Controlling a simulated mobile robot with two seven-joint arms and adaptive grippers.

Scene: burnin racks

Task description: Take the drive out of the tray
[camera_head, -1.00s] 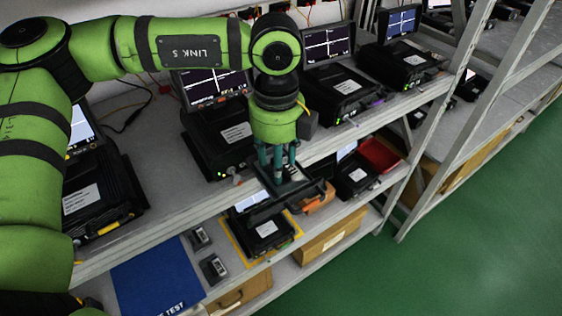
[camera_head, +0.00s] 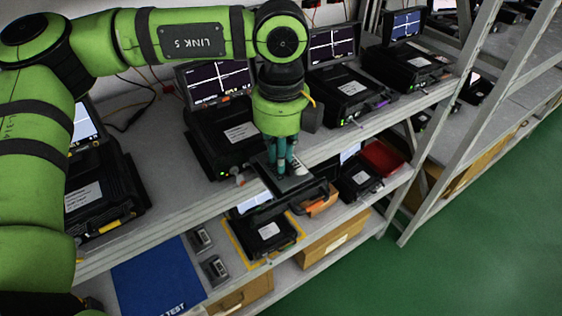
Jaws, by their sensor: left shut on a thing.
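My left gripper (camera_head: 281,168) comes down from the green arm at the front edge of the upper shelf. Its fingers are shut on a small dark flat piece, which I take to be the drive (camera_head: 297,172), with a light patch on top. Just below is a dark tray (camera_head: 287,190) that juts out past the shelf edge, above the lower shelf. The fingers hide part of the drive, so I cannot tell whether it still touches the tray. My right gripper is not in view.
Black test units with screens stand along the upper shelf (camera_head: 150,190), one (camera_head: 222,135) close behind the gripper. The lower shelf holds a black unit (camera_head: 268,232) in a yellow outline, a blue mat (camera_head: 160,278), a red bin (camera_head: 383,157) and an orange item (camera_head: 322,204). Green floor is clear at right.

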